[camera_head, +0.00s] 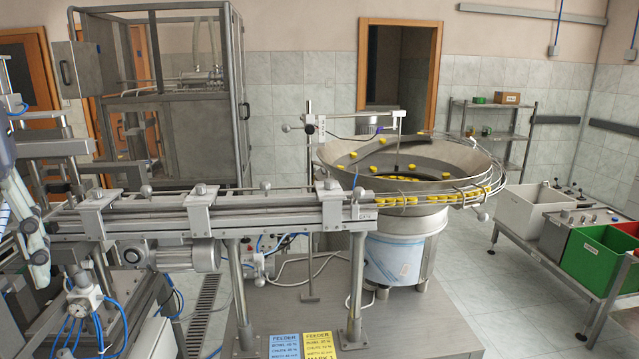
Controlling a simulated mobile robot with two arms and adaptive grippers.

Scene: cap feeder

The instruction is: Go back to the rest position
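Neither of my grippers can be made out in the head view. A pale, tilted, jointed part (30,228) stands at the left edge; I cannot tell what it belongs to. The cap feeder's round metal bowl (345,172) is at centre right, with several yellow caps (408,169) scattered inside. More yellow caps (396,201) line up in the track at the bowl's front rim. A straight metal rail (265,205) runs left from the bowl.
A metal-framed cabinet (200,140) stands behind the rail. At right, a low rack carries a white bin (525,218), a green bin (590,262) and a red bin (628,228). Blue and yellow signs (335,338) stand low in front. Tiled floor (525,310) is clear between feeder and rack.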

